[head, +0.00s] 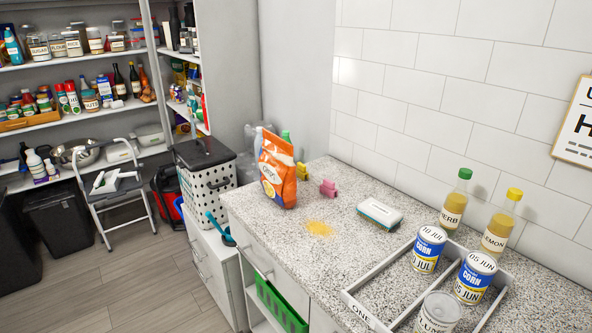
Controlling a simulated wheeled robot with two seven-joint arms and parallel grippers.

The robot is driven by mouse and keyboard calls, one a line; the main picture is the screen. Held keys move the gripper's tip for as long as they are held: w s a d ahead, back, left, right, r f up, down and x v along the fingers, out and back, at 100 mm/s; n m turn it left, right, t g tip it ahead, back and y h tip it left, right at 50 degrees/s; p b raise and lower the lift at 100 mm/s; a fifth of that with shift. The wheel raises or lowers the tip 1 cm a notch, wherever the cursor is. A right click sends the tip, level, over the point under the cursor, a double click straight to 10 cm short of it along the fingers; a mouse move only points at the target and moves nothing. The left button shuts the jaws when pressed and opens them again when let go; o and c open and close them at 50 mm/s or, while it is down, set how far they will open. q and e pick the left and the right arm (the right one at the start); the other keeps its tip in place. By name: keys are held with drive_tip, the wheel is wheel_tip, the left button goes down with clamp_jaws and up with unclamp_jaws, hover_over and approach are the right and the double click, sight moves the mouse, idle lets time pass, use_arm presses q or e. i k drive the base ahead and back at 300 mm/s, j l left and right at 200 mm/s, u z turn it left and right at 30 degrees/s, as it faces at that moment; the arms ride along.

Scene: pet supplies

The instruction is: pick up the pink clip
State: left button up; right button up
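The pink clip (328,187) lies on the speckled countertop (345,240), near the back by the tiled wall. It is small and blocky, and its fine shape is hard to make out. A yellow clip (302,170) is just to its left and a little farther back. An orange and white bag (277,170) stands upright to the left of both clips. Neither of my grippers shows in the head view.
Yellow crumbs (320,229) lie in front of the clip. A white and teal box (380,213) is to its right. A divided tray (386,290) with cans stands farther right, with two bottles behind it. A blue scoop (222,230) is at the left edge.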

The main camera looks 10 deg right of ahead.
sight(327, 187)
drive_tip(key=i+j+z, duration=0.1)
drive_tip(key=i+j, duration=0.75)
drive_tip(key=i+j+z, duration=0.1)
drive_tip(key=i+j, duration=0.7)
drive_tip(key=j, duration=0.1)
